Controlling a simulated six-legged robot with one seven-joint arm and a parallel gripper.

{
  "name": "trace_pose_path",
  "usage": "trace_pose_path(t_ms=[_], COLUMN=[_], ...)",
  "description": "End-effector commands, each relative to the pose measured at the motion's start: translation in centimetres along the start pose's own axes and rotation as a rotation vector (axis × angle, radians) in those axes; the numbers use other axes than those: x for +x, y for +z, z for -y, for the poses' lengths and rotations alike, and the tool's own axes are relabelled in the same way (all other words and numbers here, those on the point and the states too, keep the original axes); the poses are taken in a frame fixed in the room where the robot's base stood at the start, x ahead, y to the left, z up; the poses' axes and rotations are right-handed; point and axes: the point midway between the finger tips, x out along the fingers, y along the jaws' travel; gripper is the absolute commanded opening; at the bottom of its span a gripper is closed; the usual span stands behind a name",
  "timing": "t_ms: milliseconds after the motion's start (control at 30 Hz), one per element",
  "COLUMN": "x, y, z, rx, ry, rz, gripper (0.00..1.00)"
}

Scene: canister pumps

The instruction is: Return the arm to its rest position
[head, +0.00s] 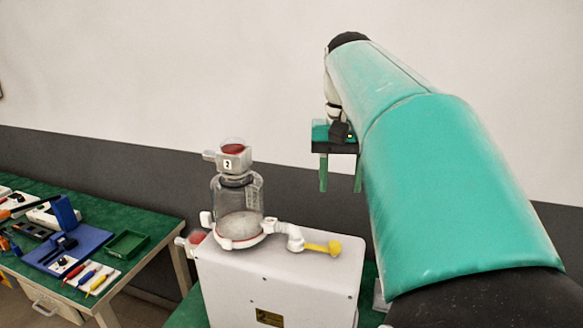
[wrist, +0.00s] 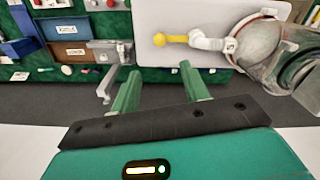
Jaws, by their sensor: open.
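My gripper (head: 341,172) hangs in the air at the end of my green arm, right of and above the canister pump. Its two green fingers are apart with nothing between them. In the wrist view my gripper (wrist: 160,88) is also open and empty. The canister pump (head: 240,212) stands upright on a white box (head: 280,275), with a clear jar and a grey top marked 2. Its yellow-ended handle (head: 322,248) points right. In the wrist view the clear jar (wrist: 262,48) is at the upper right, apart from the fingers.
A green-topped workbench (head: 150,222) stands at the left with a blue tool tray (head: 75,248), a small green tray (head: 127,245) and several screwdrivers. A plain wall (head: 180,70) is behind. The air around my gripper is clear.

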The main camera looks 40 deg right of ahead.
Motion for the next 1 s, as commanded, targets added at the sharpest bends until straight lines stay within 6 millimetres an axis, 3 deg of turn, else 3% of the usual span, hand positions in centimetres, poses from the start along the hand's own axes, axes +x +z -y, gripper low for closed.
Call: trace_pose_path(t_ms=[233,367,467,700,833,1000], x=[0.1,1.3,3.2,10.3,14.2,17.3], y=[0.2,1.6,3.8,11.4,15.3,17.9], z=[0.2,2.1,4.9,11.4,13.4,14.4], rx=[-0.008,-0.071,-0.168,-0.439,-0.562,-0.645], ry=[-0.002,-0.016,-0.038,-0.104,-0.136,-0.161], rz=[-0.005,-0.045,-0.110,-0.301,-0.394,-0.462], gripper=[0.45,0.45,0.45,0.45,0.45,0.45])
